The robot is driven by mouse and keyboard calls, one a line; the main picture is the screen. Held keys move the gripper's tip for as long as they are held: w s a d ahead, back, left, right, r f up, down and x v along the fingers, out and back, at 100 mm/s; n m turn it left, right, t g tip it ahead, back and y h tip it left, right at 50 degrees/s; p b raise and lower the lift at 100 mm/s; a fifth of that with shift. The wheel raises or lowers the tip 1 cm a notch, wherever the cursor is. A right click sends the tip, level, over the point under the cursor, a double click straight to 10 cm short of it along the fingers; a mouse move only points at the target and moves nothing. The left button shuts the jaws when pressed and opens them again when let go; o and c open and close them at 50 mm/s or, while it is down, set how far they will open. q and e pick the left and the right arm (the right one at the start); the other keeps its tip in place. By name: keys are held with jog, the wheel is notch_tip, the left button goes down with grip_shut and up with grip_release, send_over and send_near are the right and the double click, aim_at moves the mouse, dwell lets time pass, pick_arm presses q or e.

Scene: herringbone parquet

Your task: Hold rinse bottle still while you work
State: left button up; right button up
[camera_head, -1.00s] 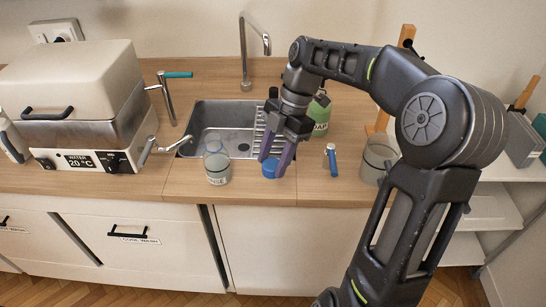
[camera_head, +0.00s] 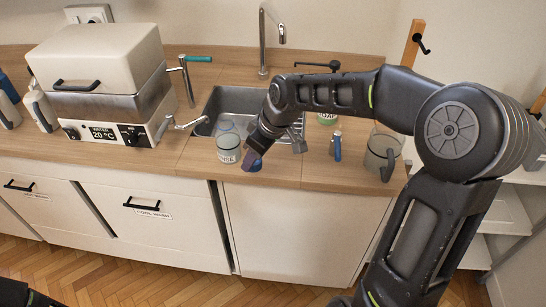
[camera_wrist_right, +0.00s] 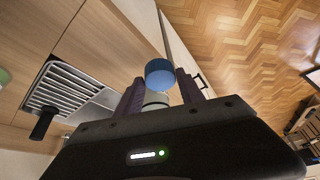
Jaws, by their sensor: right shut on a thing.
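My right gripper (camera_head: 256,150) points down at the counter's front edge, just right of a clear container (camera_head: 228,148) whose label ends in "NSE". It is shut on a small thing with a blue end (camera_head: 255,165). In the right wrist view, the blue end (camera_wrist_right: 159,72) sits at the fingertips with a pale rounded part (camera_wrist_right: 156,100) behind it, between the fingers. The gripper hides most of this thing in the head view, so I cannot tell whether it touches the counter. My left gripper is not in view.
A sink (camera_head: 222,104) lies behind. A blue-and-white item (camera_head: 336,146) and a grey jug (camera_head: 382,154) stand right; a soap bottle (camera_head: 327,118) is behind them. A water bath (camera_head: 100,95) with a tap at its side stands left.

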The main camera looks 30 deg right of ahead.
aim_at(222, 153)
jog(key=w+a+m, duration=0.1)
jog(key=a+m, duration=0.1)
jog(key=w+a+m+h, duration=0.1)
jog(key=w+a, duration=0.1)
jog(key=w+a+m+h, duration=0.1)
jog(key=a+m, duration=0.1)
jog(key=shift+w+a+r+m+t, duration=0.15)
jog(key=shift+w+a+m+t, duration=0.15)
jog(key=shift+w+a, duration=0.1)
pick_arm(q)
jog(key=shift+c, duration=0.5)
